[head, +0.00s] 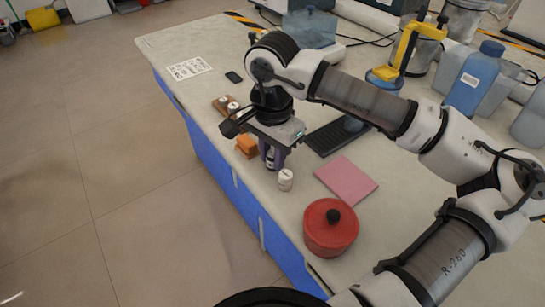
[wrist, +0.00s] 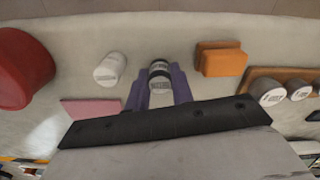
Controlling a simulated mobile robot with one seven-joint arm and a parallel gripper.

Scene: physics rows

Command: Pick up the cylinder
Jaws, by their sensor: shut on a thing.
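My gripper (head: 271,160) points down over the near part of the table. In the wrist view its purple fingers (wrist: 160,92) are closed around a small white and grey cylinder (wrist: 159,70) with dark bands. The cylinder is upright between the fingers, its lower part partly hidden by them. In the head view it is mostly hidden by the fingers; I cannot tell whether it touches the table. A second, white cylinder (head: 286,179) stands free on the table beside the gripper, and also shows in the wrist view (wrist: 110,68).
An orange block (head: 247,146) and a wooden board (wrist: 288,84) with white cylinders are close to the gripper. A red lidded pot (head: 330,229), a pink sheet (head: 346,180) and a dark ribbed mat (head: 335,137) lie nearby. Blue bottles (head: 474,78) stand at the back right.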

